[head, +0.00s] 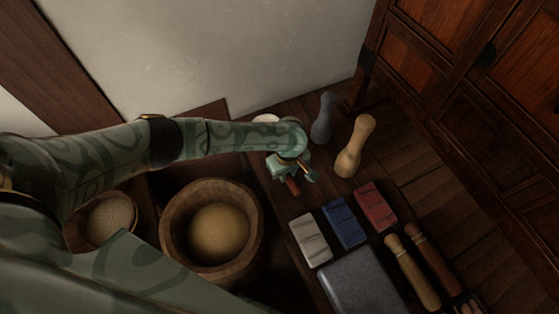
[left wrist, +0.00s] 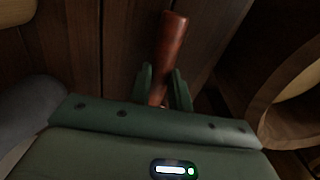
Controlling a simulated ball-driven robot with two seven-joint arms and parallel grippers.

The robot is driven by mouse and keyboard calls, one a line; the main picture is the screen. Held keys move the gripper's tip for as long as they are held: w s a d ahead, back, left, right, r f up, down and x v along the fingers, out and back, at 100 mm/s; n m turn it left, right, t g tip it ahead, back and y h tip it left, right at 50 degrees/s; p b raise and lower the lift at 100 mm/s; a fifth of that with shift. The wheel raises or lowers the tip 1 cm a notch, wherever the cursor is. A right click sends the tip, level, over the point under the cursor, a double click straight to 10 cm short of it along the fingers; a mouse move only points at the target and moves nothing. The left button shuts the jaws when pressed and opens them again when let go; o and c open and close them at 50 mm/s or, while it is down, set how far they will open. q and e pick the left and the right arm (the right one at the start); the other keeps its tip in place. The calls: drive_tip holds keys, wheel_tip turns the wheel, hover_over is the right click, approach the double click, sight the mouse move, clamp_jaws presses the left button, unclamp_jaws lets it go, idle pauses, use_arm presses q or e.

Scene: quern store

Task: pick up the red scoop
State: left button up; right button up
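The red scoop shows as a reddish-brown handle (head: 293,187) just below my left gripper (head: 297,172) in the head view. In the left wrist view the handle (left wrist: 170,45) runs up and slightly right from between the two green fingers of my left gripper (left wrist: 162,85). The fingers are close together, with the handle filling the gap near their tips, so the gripper looks shut on it. The scoop's other end is hidden by the gripper. I cannot tell whether it touches the dark wooden bench (head: 285,212). My right gripper is in neither view.
White (head: 310,241), blue (head: 344,223) and red (head: 375,206) blocks lie near a grey slab (head: 365,284). A deep wooden bowl (head: 170,225) stands left.

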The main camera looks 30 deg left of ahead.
use_arm(q)
clamp_jaws()
